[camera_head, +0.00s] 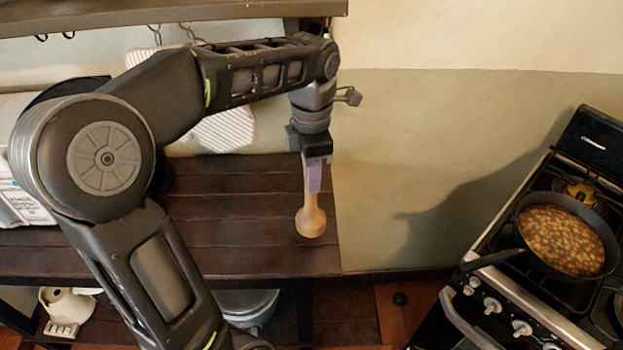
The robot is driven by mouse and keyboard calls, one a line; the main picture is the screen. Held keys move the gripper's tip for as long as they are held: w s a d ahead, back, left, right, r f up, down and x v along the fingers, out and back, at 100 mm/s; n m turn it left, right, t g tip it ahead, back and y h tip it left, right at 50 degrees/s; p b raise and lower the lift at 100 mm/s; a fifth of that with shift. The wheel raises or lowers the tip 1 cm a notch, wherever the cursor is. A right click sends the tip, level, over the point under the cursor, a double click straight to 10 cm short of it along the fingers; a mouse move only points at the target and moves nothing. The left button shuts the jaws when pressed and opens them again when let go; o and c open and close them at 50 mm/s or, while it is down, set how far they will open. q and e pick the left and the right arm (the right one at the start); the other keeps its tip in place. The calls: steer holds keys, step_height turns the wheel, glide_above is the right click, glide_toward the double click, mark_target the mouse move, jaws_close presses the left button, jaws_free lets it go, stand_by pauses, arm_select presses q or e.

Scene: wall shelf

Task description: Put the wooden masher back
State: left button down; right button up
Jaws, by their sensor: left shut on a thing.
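The wooden masher (311,218) is a light wooden tool with a rounded, wider lower end. It hangs upright from my left gripper (314,178), which points down and is shut on its upper part. The masher's top is hidden by the gripper. In the picture, its head overlaps the right end of the dark wooden counter (240,230); I cannot tell how far above the counter it is. My right gripper is not in view.
A wooden wall shelf (180,12) with hooks beneath runs along the top left. A white ribbed board (226,128) hangs behind my left arm. A stove (500,310) with a pan of food (562,240) stands at the right. Pots sit below the counter.

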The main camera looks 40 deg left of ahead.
arm_select(q)
steer(key=shift+w+a+f+p, duration=0.2)
steer(key=shift+f+p, duration=0.1)
steer(key=shift+f, duration=0.35)
steer(key=shift+w+a+f+p, duration=0.1)
steer(key=shift+w+f+p, duration=0.15)
steer(key=shift+f, duration=0.85)
steer(key=shift+f, duration=0.1)
steer(key=c, duration=1.2)
jaws_free()
steer(key=shift+c, duration=0.2)
